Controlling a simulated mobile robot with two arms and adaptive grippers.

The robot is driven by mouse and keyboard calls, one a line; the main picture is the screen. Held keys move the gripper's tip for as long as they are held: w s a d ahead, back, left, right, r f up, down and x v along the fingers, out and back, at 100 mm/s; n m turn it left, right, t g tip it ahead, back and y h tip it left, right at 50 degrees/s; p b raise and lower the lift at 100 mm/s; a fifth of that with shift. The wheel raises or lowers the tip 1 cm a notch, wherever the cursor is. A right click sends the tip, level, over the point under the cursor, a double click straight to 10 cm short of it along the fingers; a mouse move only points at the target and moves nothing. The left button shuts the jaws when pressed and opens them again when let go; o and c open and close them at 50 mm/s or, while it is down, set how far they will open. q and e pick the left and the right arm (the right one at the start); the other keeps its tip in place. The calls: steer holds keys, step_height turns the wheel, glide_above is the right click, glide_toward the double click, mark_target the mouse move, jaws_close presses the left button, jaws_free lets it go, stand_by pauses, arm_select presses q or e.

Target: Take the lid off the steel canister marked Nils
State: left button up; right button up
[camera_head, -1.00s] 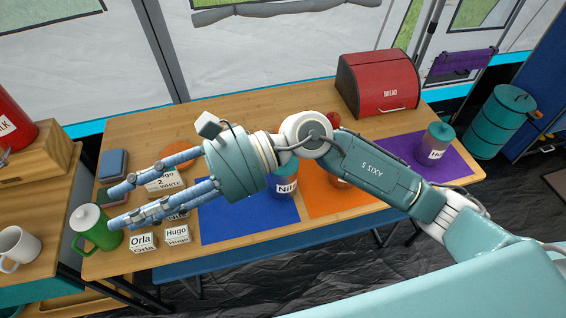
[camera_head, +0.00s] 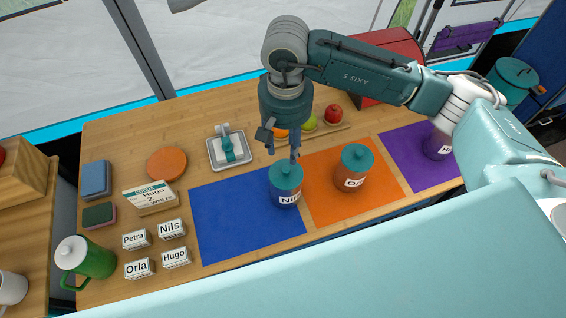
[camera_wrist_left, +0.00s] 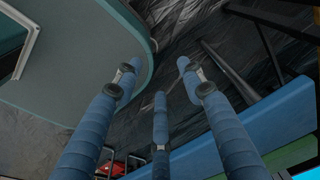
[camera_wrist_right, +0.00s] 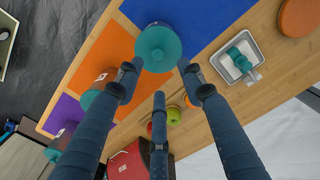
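The canister (camera_head: 286,197) with "Ni" visible on its label stands upright on the blue mat (camera_head: 225,222); its body looks bluish. Its round teal lid (camera_head: 286,172) with a small knob is on top. In the right wrist view the lid (camera_wrist_right: 158,50) shows at the fingertips. My right gripper (camera_head: 284,152) points down at the lid from above and behind. Its fingers are spread, with the lid between the tips of two of them; I cannot tell whether they touch it. My left gripper (camera_wrist_left: 160,78) shows only in its wrist view, fingers spread and empty, over dark floor.
Similar lidded canisters stand on the orange mat (camera_head: 388,196) and purple mat (camera_head: 400,147). Behind are a tray with a teal item (camera_head: 228,147), fruit (camera_head: 333,114) and a red bread box (camera_head: 400,50). Name blocks (camera_head: 171,229) and a green jug (camera_head: 90,258) are at left.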

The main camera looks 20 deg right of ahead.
mark_target(286, 169)
arm_select(q)
steer(key=s+g, duration=0.1)
steer(key=s, duration=0.7)
arm_select(e)
steer(key=f, duration=0.1)
steer(key=s+f, duration=0.1)
steer(key=f, duration=0.1)
steer(key=shift+p, duration=0.4)
steer(key=shift+w+f, duration=0.2)
steer(key=shift+f, duration=0.05)
step_height(286, 169, down, 4)
steer(key=p, duration=0.3)
steer(key=shift+d+f, duration=0.1)
steer(key=shift+f, duration=0.35)
steer(key=shift+w, duration=0.1)
steer(key=shift+c, duration=1.3)
steer(key=c, duration=0.4)
jaws_close()
arm_select(q)
steer(key=w+r, duration=0.1)
steer(key=r, duration=0.1)
steer(key=w+r, duration=0.1)
steer(key=shift+w+a+r, duration=0.1)
steer(key=shift+w+r, duration=0.3)
